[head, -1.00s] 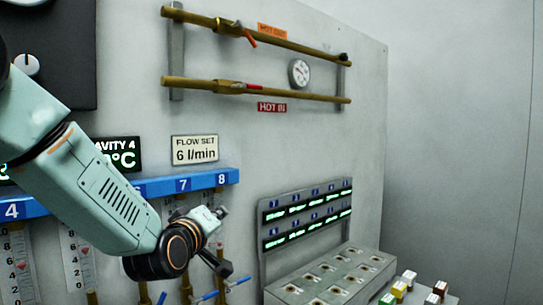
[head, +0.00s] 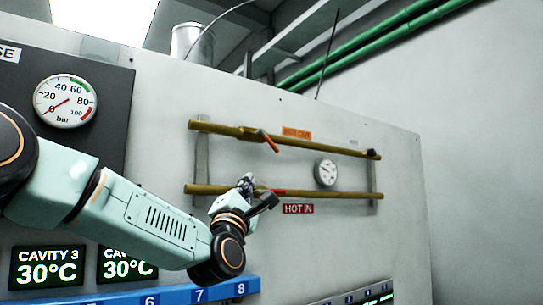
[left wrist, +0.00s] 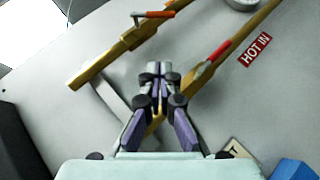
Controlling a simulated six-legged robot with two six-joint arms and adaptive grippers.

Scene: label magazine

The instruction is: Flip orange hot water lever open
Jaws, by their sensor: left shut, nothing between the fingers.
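The orange lever (head: 270,143) sits on a brass valve (head: 249,133) on the upper pipe, beside the orange label (head: 297,133). It slants down to the right, at an angle to the pipe. In the left wrist view the orange lever (left wrist: 161,14) is at the top. A red lever (head: 277,191) lies along the lower pipe above the HOT IN label (head: 298,209); it also shows in the left wrist view (left wrist: 218,50). My left gripper (head: 248,182) is shut and empty, in front of the lower pipe, below the orange lever. In the left wrist view its fingertips (left wrist: 156,72) hide part of the lower valve.
A round dial (head: 326,173) sits between the two pipes at the right. A pressure gauge (head: 65,101) is on the dark panel at left. A blue numbered strip (head: 222,289) runs below my arm. The wall right of the pipes is clear.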

